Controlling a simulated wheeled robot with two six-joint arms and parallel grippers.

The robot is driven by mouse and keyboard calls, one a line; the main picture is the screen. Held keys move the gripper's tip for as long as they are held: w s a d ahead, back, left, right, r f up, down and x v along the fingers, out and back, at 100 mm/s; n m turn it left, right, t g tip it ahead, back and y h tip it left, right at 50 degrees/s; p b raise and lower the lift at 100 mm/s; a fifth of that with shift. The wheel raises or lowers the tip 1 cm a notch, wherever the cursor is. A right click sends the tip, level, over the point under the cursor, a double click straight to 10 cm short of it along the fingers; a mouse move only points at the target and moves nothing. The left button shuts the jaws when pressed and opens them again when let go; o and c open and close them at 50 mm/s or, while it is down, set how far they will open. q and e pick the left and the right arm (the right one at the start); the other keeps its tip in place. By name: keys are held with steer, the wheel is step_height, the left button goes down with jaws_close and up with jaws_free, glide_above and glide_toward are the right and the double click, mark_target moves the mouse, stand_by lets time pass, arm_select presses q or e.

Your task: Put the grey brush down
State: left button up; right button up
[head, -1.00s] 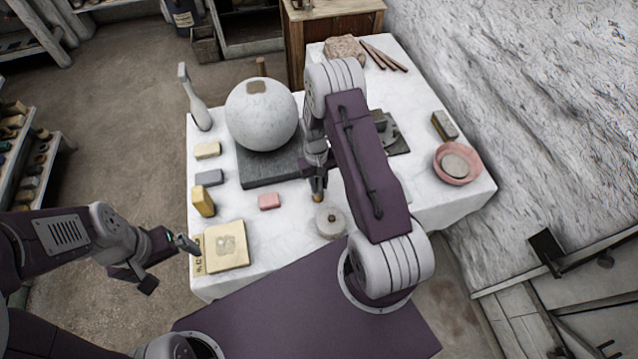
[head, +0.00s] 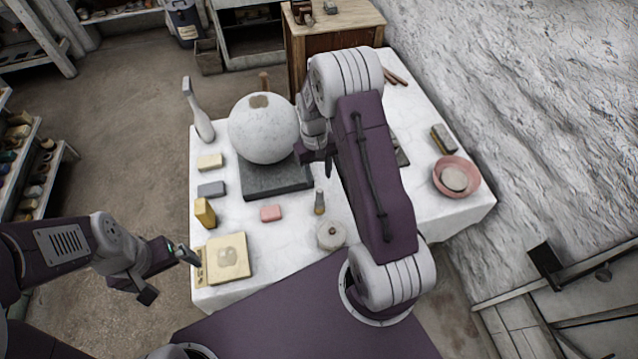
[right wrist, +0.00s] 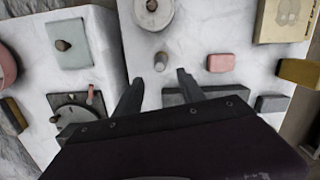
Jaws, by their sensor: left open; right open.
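The grey brush (head: 319,202) stands upright, as far as I can tell, on the white table between the pink block and the round pale lidded pot. It also shows in the right wrist view (right wrist: 160,61), just beyond my fingertips and apart from them. My right gripper (head: 328,165) is open and empty, above and behind the brush in the head view; its two spread fingers show in the right wrist view (right wrist: 158,85). My left gripper (head: 171,277) is open and empty, at the table's left edge beside the yellow book.
A large plaster sphere (head: 262,128) rests on a dark slab (head: 262,187). Near the brush are the pink block (head: 271,213) and the lidded pot (head: 331,235). The yellow book (head: 228,258) lies front left. A pink bowl (head: 443,188) stands at the right.

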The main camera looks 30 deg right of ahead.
steer(key=s+a+r+t, duration=0.1)
steer(key=s+a+r, duration=0.2)
steer(key=s+r, duration=0.2)
steer(key=s+a+r+t, duration=0.1)
steer(key=s+a+r, duration=0.3)
steer(key=s, duration=0.4)
steer(key=shift+s+a+r+n+t, duration=0.3)
steer(key=shift+s+r+n, duration=0.1)
steer(key=shift+r, duration=0.1)
steer(key=shift+r, duration=0.15)
steer(key=shift+r+p, duration=2.65)
steer(key=shift+p, duration=0.15)
steer(key=shift+o, duration=0.4)
